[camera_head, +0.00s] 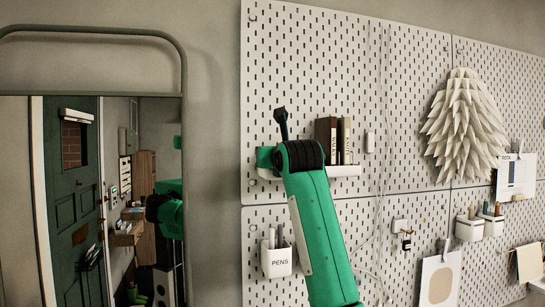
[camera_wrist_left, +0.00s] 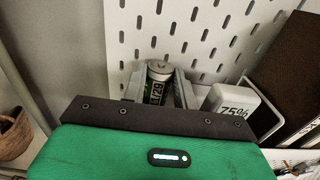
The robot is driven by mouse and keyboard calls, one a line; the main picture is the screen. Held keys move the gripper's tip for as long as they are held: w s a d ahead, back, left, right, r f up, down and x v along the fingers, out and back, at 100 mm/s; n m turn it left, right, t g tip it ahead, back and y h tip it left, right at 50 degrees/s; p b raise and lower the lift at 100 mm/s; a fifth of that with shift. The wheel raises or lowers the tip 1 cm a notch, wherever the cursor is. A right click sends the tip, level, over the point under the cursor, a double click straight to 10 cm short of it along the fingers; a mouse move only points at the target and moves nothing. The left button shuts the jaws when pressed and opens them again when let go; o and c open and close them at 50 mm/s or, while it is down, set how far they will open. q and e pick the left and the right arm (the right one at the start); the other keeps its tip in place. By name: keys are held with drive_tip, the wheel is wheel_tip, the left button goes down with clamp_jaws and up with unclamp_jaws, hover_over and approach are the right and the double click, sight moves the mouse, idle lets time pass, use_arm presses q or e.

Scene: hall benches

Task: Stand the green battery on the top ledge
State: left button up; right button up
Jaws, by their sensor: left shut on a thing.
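The battery (camera_wrist_left: 157,84) shows in the left wrist view with a grey metal end and a dark label with pale print. My left gripper (camera_wrist_left: 160,92) is shut on it, with one grey finger on each side. Its lower part is hidden behind the gripper body. It looks roughly upright, but I cannot tell whether it touches the ledge. In the head view my green left arm reaches to the white ledge (camera_head: 342,171) on the pegboard and hides the battery and fingers. My right gripper is not in view.
Dark books (camera_head: 327,139) and a small white device (camera_head: 369,142) are further right. A pens cup (camera_head: 277,263) hangs below the ledge. A mirror (camera_head: 183,70) stands at left.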

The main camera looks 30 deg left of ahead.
use_arm(q)
drive_tip(key=o, duration=1.1)
drive_tip(key=shift+o, duration=0.2)
drive_tip(key=shift+d, duration=0.1)
